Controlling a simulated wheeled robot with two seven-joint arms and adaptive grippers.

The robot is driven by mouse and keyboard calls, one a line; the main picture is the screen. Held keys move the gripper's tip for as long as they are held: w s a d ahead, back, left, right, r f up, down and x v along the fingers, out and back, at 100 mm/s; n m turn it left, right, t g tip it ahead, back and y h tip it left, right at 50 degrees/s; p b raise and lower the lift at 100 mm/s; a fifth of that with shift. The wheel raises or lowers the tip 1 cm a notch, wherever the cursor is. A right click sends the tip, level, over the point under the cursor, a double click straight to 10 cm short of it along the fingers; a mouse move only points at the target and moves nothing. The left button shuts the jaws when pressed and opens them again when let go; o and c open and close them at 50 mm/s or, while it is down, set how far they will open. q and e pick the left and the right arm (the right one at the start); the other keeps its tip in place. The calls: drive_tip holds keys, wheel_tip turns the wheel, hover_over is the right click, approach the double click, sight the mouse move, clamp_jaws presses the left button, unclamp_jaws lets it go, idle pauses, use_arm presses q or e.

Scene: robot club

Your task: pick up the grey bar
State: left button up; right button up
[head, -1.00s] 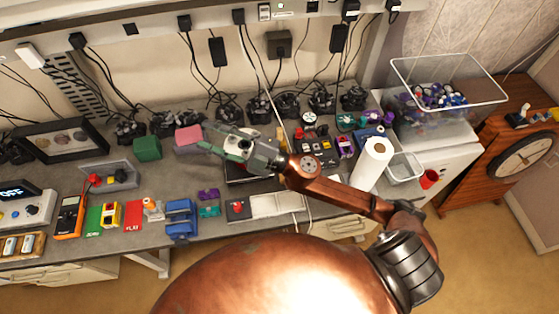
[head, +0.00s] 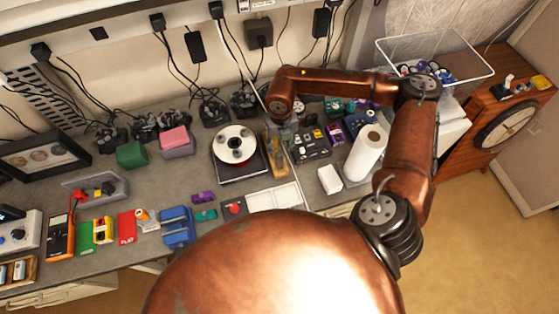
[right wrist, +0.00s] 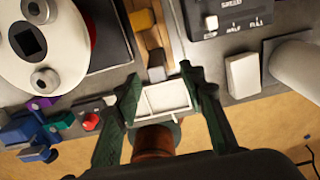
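A narrow wooden tray (head: 279,167) stands on the bench beside the turntable-like device, below my right forearm. In the right wrist view, a small grey block (right wrist: 157,74), which looks like the end of the grey bar, lies at the tray's near end. Other wooden or yellowish pieces (right wrist: 142,20) lie farther up the tray. My right gripper (right wrist: 160,82) points down with its green fingers spread wide to either side of the grey block, with nothing between them. In the head view it is mostly hidden under the wrist. My left gripper is not in view.
The round white-topped device (head: 235,144) stands left of the tray. A dark control panel (head: 308,145) and a paper roll (head: 366,152) stand to the right. A white two-part panel (head: 272,197) lies in front. Blue holders (head: 177,226) are farther left.

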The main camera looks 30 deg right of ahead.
sight(279, 154)
drive_tip(key=f, duration=0.1)
drive_tip(key=f+p, duration=0.1)
drive_tip(key=f, duration=0.2)
drive_tip(key=shift+a+f+p, duration=0.15)
drive_tip(key=shift+a+p, duration=0.15)
drive_tip(key=shift+p, duration=0.1)
drive_tip(key=shift+f, duration=0.65)
drive_tip(key=shift+s, duration=0.1)
drive_tip(key=shift+c, duration=0.5)
clamp_jaws()
drive_tip(key=shift+r, duration=0.1)
